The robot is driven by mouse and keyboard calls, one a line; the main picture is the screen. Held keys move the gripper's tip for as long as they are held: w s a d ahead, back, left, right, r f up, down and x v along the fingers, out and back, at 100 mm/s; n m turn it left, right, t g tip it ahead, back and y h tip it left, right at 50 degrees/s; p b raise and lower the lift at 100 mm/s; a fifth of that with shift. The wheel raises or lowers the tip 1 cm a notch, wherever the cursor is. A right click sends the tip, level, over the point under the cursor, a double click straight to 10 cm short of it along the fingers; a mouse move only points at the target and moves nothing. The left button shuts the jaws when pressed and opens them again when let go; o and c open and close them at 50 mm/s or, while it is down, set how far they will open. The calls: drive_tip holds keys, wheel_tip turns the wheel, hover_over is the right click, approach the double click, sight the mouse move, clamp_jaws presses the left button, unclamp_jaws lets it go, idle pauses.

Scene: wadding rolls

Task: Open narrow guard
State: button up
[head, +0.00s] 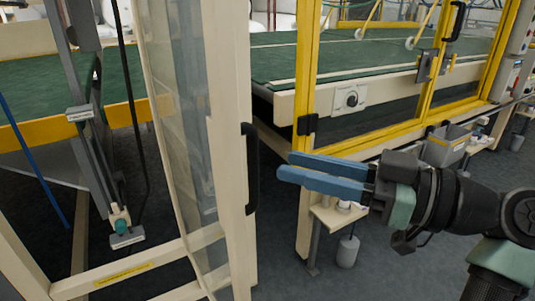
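The narrow guard (229,135) appears to be a tall cream-framed panel with a clear pane, left of centre. Its black handle (251,168) is on its right edge. A gap shows between that edge and the yellow post (306,70), with the green belt and dark floor visible through it. My gripper (285,167) has two blue fingers pointing left toward the handle, their tips a little to its right in the picture. The fingers lie close together, and their opening is hard to judge from this angle. I see no contact with the handle.
A yellow-framed guard (420,112) with another black handle (457,20) stands at the right. A small cream shelf (338,216) on a post is below my gripper. A green conveyor belt (370,55) runs behind. Grey floor shows below and between the frames.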

drive_tip(key=v, duration=0.5)
drive_tip(key=shift+s+d, duration=0.1)
drive_tip(key=shift+d, duration=0.2)
drive_tip(key=w+a+m+t+h, duration=0.4)
drive_tip(key=w+a+m+t, duration=0.1)
drive_tip(key=w, duration=0.2)
wheel_tip(320, 180, up, 8)
drive_tip(key=w+a+m+t+h, duration=0.1)
drive_tip(key=m+t+h, duration=0.3)
drive_tip(key=t+h, duration=0.25)
drive_tip(key=s+a+r+m+t+h+p, duration=0.2)
drive_tip(key=s+r+m+t+h, duration=0.35)
drive_tip(key=s+r+t, duration=0.75)
wheel_tip(320, 180, up, 28)
drive_tip(key=s+g+p, duration=0.1)
drive_tip(key=g+p, duration=0.2)
drive_tip(key=p, duration=2.1)
drive_tip(key=shift+s+d+n+h+p, duration=0.2)
drive_tip(key=shift+s+n+h+p, duration=0.15)
drive_tip(key=shift+s+h, duration=0.05)
